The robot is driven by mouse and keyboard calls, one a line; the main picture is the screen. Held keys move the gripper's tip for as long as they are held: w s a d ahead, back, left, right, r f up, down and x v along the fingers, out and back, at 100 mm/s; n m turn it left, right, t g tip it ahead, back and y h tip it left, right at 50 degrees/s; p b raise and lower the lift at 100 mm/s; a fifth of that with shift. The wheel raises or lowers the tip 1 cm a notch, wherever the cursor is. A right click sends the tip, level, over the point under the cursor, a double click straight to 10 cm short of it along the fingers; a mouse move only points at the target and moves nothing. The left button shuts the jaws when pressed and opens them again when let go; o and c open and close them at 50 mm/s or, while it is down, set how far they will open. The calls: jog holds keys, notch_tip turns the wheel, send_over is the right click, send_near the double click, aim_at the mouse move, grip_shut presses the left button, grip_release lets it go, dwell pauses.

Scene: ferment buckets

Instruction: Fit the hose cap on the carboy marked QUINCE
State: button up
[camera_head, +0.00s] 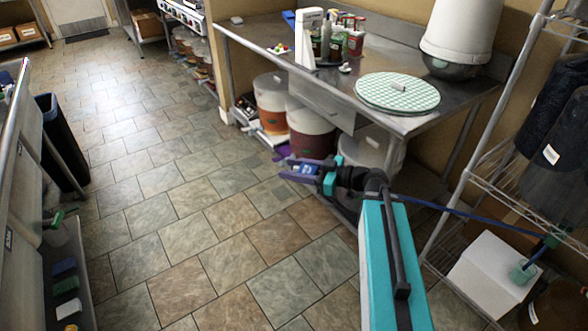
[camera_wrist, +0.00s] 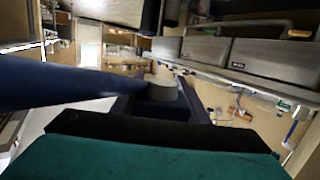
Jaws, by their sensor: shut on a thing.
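My gripper (camera_head: 294,170) is low over the floor in front of the steel table in the head view. It is shut on a small grey round piece, which I take for the hose cap (camera_wrist: 163,88); it shows between the fingers in the wrist view. A thick blue hose (camera_wrist: 60,84) reaches this piece from the left. In the head view the blue hose (camera_head: 460,212) runs right to a green fitting by the wire rack. Dark carboys (camera_head: 550,150) with white labels stand on the rack. No label is readable, so I cannot tell which is QUINCE.
Buckets (camera_head: 311,133) stand under the steel table (camera_head: 262,42), close to my gripper. The wire rack (camera_head: 480,182) is at right, with a white box (camera_head: 490,270) low down. A dark bin (camera_head: 62,142) stands at left. The tiled floor (camera_head: 150,200) between is clear.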

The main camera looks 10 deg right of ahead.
notch_tip(320, 180, up, 20)
jog(key=p, duration=1.8)
jog(key=shift+p, duration=0.4)
